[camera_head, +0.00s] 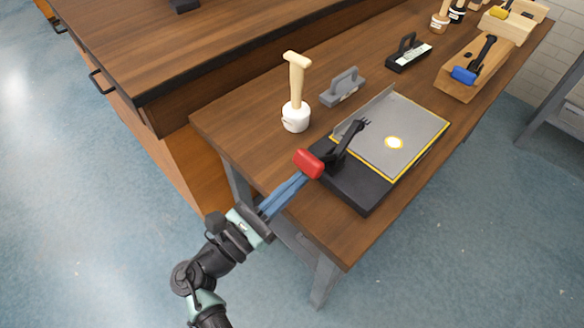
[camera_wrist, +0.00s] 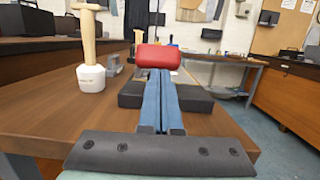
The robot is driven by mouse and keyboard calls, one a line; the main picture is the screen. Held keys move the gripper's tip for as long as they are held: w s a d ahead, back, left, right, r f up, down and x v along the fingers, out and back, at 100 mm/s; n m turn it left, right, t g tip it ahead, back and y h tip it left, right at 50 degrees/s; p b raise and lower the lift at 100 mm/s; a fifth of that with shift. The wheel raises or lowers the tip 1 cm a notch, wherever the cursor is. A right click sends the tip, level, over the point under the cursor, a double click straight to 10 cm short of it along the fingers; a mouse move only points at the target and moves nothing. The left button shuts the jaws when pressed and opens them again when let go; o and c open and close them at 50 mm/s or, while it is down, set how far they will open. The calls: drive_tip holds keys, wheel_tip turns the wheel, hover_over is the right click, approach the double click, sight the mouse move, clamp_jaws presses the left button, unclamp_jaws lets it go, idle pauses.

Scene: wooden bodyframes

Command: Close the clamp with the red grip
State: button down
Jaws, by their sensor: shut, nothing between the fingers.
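The clamp (camera_head: 345,148) is a black lever arm on a black base (camera_head: 352,190), with a red grip (camera_head: 308,163) at its near end. The arm slopes from the grip up toward a grey plate. In the wrist view the red grip (camera_wrist: 158,57) is straight ahead, at the ends of the blue fingers. My gripper (camera_head: 300,180) is shut, with its fingers together and nothing between them. Its fingertips (camera_wrist: 157,72) are at the red grip, touching or very close; I cannot tell which. The wrist view hides most of the lever behind the grip and fingers.
A grey plate with yellow edges (camera_head: 410,125) lies beside the clamp. A white-headed mallet (camera_head: 296,115) stands to the left, near a grey handled tool (camera_head: 343,87). A clamp with a blue grip (camera_head: 465,75) sits farther back. Bare tabletop (camera_head: 255,130) lies left of the mallet.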

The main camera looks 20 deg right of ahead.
sight(308, 161)
drive_tip(key=r+p, duration=0.1)
drive_tip(key=p, duration=0.1)
drive_tip(key=r+y+p, duration=0.1)
drive_tip(key=p, duration=0.2)
drive_tip(key=r+g+y+p, duration=0.1)
drive_tip(key=r+p, duration=0.1)
drive_tip(key=shift+w+d+p, duration=0.15)
drive_tip(key=shift+d+p, duration=0.2)
drive_tip(key=shift+d, duration=0.05)
drive_tip(key=d+r+y+p, duration=0.1)
drive_tip(key=y+p, duration=0.1)
drive_tip(key=p, duration=0.4)
drive_tip(key=d+r+g+y+p, duration=0.1)
drive_tip(key=r+y+p, duration=0.1)
drive_tip(key=p, duration=0.3)
drive_tip(key=shift+w+d+p, duration=0.2)
drive_tip(key=shift+w+p, duration=0.15)
drive_tip(key=shift+w, duration=0.05)
drive_tip(key=p, duration=0.1)
drive_tip(key=d+y+p, duration=0.1)
drive_tip(key=shift+w+r+g+p, duration=0.2)
drive_tip(key=shift+r+g+p, duration=0.1)
drive_tip(key=shift+r+p, duration=0.05)
drive_tip(key=shift+w+d+r+p, duration=0.25)
drive_tip(key=shift+d+p, duration=0.35)
drive_tip(key=shift+p, duration=0.3)
drive_tip(key=shift+r, duration=0.15)
